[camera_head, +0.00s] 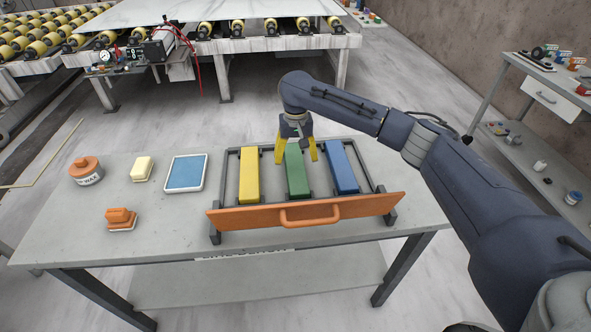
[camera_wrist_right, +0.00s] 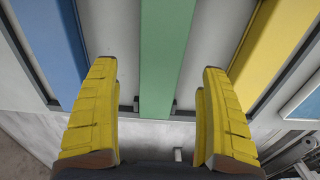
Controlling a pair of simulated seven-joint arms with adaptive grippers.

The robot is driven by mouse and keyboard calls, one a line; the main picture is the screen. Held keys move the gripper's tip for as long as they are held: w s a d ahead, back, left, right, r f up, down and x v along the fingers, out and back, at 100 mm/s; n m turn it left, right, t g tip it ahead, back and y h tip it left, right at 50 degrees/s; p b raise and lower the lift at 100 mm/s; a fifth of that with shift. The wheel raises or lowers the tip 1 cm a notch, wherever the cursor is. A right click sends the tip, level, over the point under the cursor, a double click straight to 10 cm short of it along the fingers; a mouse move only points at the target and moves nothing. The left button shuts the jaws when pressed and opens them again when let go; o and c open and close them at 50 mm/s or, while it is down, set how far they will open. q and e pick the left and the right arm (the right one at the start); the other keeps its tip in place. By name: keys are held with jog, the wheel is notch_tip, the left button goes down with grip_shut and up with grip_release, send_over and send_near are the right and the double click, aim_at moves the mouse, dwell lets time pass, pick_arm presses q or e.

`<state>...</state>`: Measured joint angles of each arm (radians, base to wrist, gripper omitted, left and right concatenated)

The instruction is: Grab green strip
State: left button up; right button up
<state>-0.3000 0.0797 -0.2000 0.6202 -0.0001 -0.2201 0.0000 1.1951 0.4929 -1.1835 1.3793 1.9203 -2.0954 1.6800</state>
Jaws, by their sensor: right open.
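The green strip (camera_head: 296,173) lies in the middle of a dark rack (camera_head: 222,182) on the table, between a yellow strip (camera_head: 249,175) and a blue strip (camera_head: 341,167). My right gripper (camera_head: 296,158) is open above the far end of the green strip, with its yellow fingers to either side. In the right wrist view the green strip (camera_wrist_right: 165,50) runs between the two open fingers (camera_wrist_right: 160,110), with a gap on each side. The blue strip (camera_wrist_right: 50,40) is at left there and the yellow strip (camera_wrist_right: 275,45) at right. My left gripper is not in view.
An orange front bar with a handle (camera_head: 309,217) closes the rack's near side. On the table (camera_head: 165,240) to the left are a wax tin (camera_head: 87,172), a cream block (camera_head: 143,168), an orange-topped block (camera_head: 121,218) and a blue pad in a white tray (camera_head: 203,185).

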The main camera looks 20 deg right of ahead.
aim_at(296, 166)
jog(key=shift+f, duration=2.65)
jog(key=shift+c, duration=0.4)
jog(key=c, duration=1.6)
jog(key=shift+o, duration=0.2)
